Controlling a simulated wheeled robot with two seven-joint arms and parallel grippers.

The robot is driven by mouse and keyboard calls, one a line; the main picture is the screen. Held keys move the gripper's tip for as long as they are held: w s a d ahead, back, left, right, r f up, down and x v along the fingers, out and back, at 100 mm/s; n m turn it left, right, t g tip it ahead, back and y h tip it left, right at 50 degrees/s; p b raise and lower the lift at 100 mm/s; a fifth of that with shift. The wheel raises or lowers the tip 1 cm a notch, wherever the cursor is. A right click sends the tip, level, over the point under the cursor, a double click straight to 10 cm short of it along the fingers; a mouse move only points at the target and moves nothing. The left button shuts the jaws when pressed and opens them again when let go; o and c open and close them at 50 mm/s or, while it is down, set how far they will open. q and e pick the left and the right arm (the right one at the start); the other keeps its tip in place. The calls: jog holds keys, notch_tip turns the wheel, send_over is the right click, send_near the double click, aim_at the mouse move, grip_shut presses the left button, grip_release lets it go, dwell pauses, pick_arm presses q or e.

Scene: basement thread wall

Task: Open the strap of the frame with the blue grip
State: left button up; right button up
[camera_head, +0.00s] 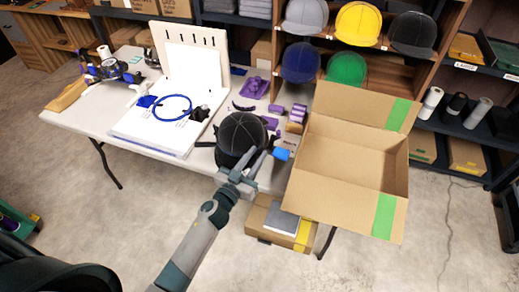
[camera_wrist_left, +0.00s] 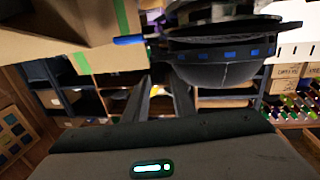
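A dark cap frame with a black rounded cap on it (camera_head: 239,132) sits at the front edge of the white table. A blue grip (camera_head: 281,154) sticks out at its right, and also shows in the left wrist view (camera_wrist_left: 130,41). In that view the frame (camera_wrist_left: 222,52) is a dark band with blue pads, above and right of the fingers. My left gripper (camera_head: 252,166) is at the frame's near side, just left of the blue grip. Its two fingers (camera_wrist_left: 163,80) are apart with nothing visible between them. I cannot make out the strap clearly. My right gripper is not in view.
An open cardboard box (camera_head: 352,158) stands close at the right. A white board with a blue ring (camera_head: 172,108) lies left of the frame. Purple parts (camera_head: 252,88) lie behind it. A smaller box (camera_head: 272,230) is on the floor below. Caps fill the shelf (camera_head: 362,75) behind.

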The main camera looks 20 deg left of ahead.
pick_arm(q)
jog(key=shift+w+d, duration=0.25)
jog(key=shift+w, duration=0.95)
grip_shut()
jog(key=shift+s+a+h, duration=0.1)
jog(key=shift+s+h, duration=0.1)
jog(key=shift+h, duration=0.1)
